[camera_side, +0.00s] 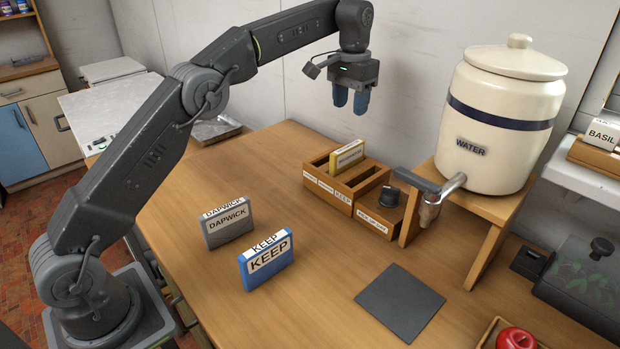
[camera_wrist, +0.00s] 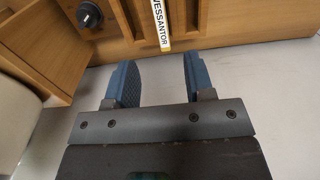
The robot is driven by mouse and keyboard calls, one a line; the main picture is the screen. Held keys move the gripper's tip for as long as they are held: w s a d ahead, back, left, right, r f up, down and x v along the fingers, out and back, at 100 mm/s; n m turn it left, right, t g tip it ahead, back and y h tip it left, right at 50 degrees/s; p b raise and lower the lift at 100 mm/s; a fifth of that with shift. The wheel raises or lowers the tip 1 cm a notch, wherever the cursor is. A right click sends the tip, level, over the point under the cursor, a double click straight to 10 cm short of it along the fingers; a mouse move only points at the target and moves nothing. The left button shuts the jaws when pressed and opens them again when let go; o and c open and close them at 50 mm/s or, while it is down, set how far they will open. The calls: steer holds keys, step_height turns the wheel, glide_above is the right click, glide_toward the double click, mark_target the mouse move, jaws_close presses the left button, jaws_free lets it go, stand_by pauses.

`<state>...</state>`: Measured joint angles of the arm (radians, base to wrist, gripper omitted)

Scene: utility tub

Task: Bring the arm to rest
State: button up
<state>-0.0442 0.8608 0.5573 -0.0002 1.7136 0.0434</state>
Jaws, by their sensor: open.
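My gripper (camera_side: 351,101) hangs in the air above the back of the wooden table, near the wall and a little above a wooden slotted box. Its two blue fingers point down and stand apart with nothing between them. In the wrist view my gripper (camera_wrist: 155,85) also shows its fingers apart and empty. Beyond them a yellow-edged card labelled "...ESSANTOR" (camera_wrist: 162,22) stands in the wooden box. The same yellow-edged card (camera_side: 347,157) stands in a slot in the side view, clear of the fingers.
A grey DAPWICK block (camera_side: 229,226) and blue KEEP block (camera_side: 268,264) stand on the table (camera_side: 310,250). A cream WATER crock (camera_side: 500,120) on a wooden stand is at right. A dark knob (camera_side: 389,196) sits beside the box (camera_side: 340,193). A dark mat (camera_side: 400,302) lies in front.

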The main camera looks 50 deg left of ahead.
steer(key=s+d+r+t, duration=0.1)
steer(key=s+r, duration=0.3)
steer(key=s, duration=0.4)
steer(key=s+d+r+t, duration=0.1)
steer(key=s+r+t, duration=0.1)
steer(key=s+r, duration=0.5)
steer(key=s+f+t, duration=0.1)
steer(key=s+f, duration=0.5)
steer(key=s, duration=0.5)
steer(key=s+f+t, duration=0.1)
steer(key=s+f, duration=0.6)
steer(key=s, duration=0.4)
steer(key=shift+s+d, duration=0.2)
steer(key=shift+d, duration=0.1)
